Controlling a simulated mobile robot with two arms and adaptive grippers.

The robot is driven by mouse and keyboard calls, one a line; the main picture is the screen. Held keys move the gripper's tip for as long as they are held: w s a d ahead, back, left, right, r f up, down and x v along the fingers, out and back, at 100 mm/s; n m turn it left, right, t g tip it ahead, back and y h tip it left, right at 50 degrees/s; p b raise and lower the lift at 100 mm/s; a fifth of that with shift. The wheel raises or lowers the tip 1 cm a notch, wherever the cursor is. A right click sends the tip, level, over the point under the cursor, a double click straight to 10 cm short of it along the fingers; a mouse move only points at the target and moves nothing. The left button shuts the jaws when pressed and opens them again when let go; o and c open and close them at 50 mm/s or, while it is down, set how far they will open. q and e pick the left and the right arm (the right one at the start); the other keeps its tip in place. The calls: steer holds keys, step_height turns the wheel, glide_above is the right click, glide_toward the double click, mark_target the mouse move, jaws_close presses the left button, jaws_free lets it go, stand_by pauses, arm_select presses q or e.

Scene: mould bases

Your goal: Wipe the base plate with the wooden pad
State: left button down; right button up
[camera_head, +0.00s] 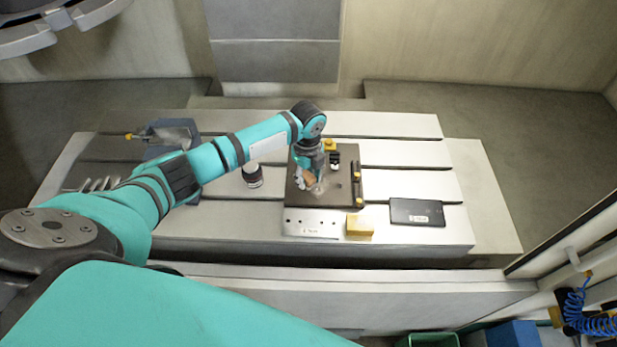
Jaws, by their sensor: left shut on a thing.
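The base plate (343,201) is a dark brown slab on the slotted table, with a pale dusty patch near its middle. My left gripper (311,180) points down over the plate and is shut on a small orange-brown piece, the wooden pad (307,174). The pad is partly hidden by the fingers. It is at or just above the plate; I cannot tell whether it touches. My right gripper is not in view.
A light metal strip (312,223), a yellow block (359,225) and a dark tablet-like plate (416,212) lie in front and right. A vise (172,134) is at left.

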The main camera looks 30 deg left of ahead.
mark_target(307, 176)
arm_select(q)
step_height(307, 176, up, 4)
steer(key=shift+a+r, duration=0.1)
steer(key=shift+r, duration=0.6)
steer(key=shift+r, duration=1.5)
steer(key=shift+f, duration=0.1)
